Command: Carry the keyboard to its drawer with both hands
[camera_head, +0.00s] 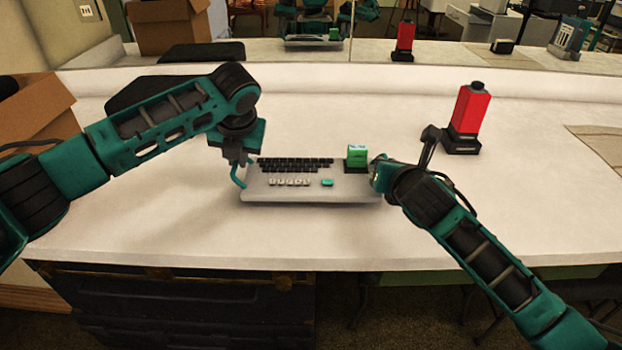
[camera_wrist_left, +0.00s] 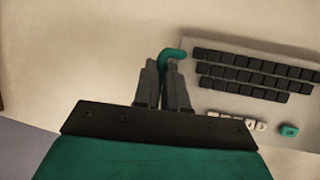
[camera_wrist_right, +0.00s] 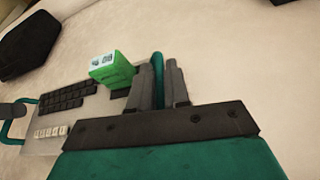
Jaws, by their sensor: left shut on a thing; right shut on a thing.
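The grey keyboard (camera_head: 305,187) with black keys, a row of white keys and one green key is in the middle of the white table. Teal loop handles stick out at its two ends. My left gripper (camera_head: 240,160) is shut on the left handle, which also shows in the left wrist view (camera_wrist_left: 174,53). My right gripper (camera_wrist_right: 158,68) is shut on the right handle (camera_wrist_right: 157,62). A green block (camera_head: 357,155) sits on a dark patch at the keyboard's back right. I cannot tell whether the keyboard touches the table. No open drawer is clearly visible.
A red bottle-like thing with a black base (camera_head: 468,115) stands right of the keyboard. A cardboard box (camera_head: 38,115) is at the left. A dark flat thing (camera_head: 140,92) lies behind my left arm. A dark cabinet (camera_head: 200,315) is below the table's front edge.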

